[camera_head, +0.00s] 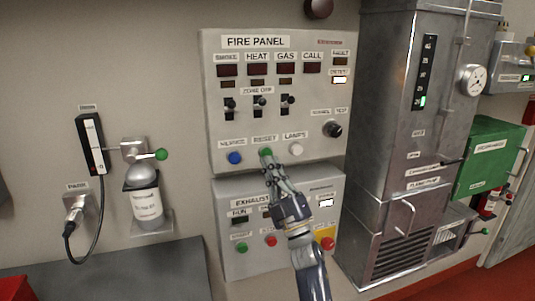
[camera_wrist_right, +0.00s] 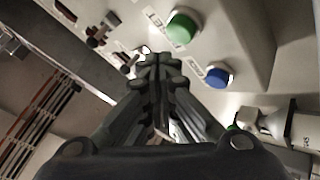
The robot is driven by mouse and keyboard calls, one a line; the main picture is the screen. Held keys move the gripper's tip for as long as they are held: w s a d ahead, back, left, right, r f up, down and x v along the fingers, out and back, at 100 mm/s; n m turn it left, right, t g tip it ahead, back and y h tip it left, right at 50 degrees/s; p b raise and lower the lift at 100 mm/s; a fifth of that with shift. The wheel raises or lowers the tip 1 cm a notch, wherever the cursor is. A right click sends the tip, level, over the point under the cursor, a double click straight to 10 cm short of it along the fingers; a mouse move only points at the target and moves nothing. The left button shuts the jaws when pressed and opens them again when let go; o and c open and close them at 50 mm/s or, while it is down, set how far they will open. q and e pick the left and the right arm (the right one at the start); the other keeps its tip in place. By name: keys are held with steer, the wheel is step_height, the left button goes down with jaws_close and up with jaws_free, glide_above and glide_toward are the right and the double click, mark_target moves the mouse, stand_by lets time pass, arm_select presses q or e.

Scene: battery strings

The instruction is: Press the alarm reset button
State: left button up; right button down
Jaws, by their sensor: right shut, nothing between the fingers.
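The fire panel (camera_head: 222,125) is a light grey box on the wall. Its reset button (camera_head: 265,152) is green, under a label reading RESET, between a blue button (camera_head: 235,158) and a white lamps button (camera_head: 296,148). My right gripper (camera_head: 270,168) is shut and empty, its fingertips just below the green button in the head view. In the right wrist view the green button (camera_wrist_right: 182,27) lies beyond and right of the fingertips (camera_wrist_right: 158,62), with the blue button (camera_wrist_right: 218,75) further right. I cannot tell whether the fingertips touch the panel. My left gripper is not in view.
An exhaust box (camera_head: 230,262) with green, red and yellow-mounted buttons sits below the panel, partly behind my right arm. A tall metal cabinet (camera_head: 395,130) stands close on the right. A bottle (camera_head: 146,200) in a wall holder and a grey surface (camera_head: 130,275) are left.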

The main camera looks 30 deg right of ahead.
steer(key=shift+s+a+r+p, duration=0.1)
steer(key=shift+s+a+p, duration=0.15)
steer(key=shift+s, duration=0.65)
steer(key=shift+s+a+p, duration=0.2)
steer(key=shift+s+p, duration=0.05)
steer(key=shift+s, duration=0.6)
